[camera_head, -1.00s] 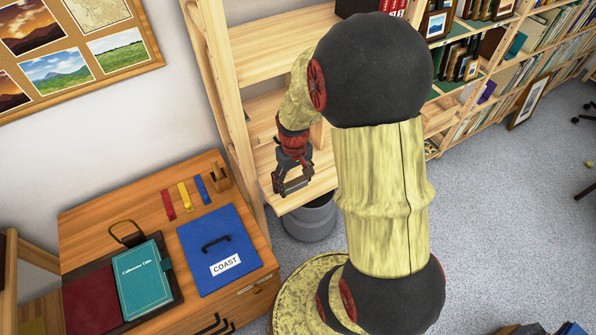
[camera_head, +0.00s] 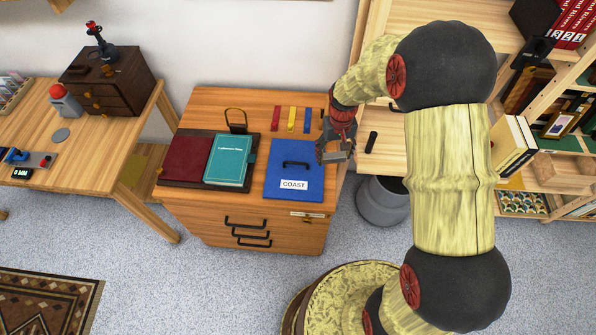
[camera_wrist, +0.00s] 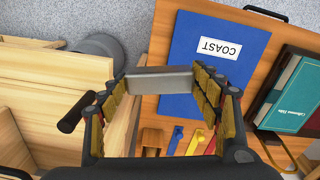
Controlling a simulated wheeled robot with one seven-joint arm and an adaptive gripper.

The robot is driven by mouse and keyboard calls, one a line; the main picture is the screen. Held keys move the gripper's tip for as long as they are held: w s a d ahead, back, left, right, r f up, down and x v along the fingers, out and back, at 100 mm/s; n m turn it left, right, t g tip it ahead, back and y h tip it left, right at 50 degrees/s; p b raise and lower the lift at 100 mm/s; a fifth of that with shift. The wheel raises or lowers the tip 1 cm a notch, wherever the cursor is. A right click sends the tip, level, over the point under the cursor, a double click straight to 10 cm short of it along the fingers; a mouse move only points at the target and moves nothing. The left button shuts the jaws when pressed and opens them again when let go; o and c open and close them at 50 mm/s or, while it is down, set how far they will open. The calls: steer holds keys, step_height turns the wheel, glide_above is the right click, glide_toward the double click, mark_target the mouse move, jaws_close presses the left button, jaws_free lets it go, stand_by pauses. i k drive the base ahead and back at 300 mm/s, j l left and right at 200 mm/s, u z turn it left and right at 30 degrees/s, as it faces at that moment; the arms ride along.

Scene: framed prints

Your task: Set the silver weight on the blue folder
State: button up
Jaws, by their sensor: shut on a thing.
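The blue folder (camera_head: 281,188) lies flat on the wooden cabinet top, with a black handle and a white COAST label. It also shows in the wrist view (camera_wrist: 185,50). My gripper (camera_head: 335,152) is at the cabinet's right edge in the head view, just right of the folder's upper right corner. In the wrist view my gripper (camera_wrist: 160,92) is shut on the silver weight (camera_wrist: 158,80), a grey bar held across between the fingers. In that view the weight overlaps the folder's lower left edge. Its height above the cabinet is hard to tell.
A teal book (camera_head: 229,160) and a dark red book (camera_head: 188,158) lie left of the folder. Red, yellow and blue strips (camera_head: 291,119) lie behind it. Right of the cabinet are a wooden shelf with a black cylinder (camera_head: 371,142) and a grey bin (camera_head: 383,203).

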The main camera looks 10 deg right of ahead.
mark_target(297, 151)
steer(key=i+j+z, duration=0.1)
steer(key=j, duration=0.3)
steer(key=i+j+z, duration=0.1)
steer(key=j, duration=0.3)
steer(key=i+j+z, duration=0.15)
steer(key=j, duration=0.25)
steer(key=i+j+z, duration=0.1)
steer(key=j, duration=0.35)
steer(key=i, duration=0.05)
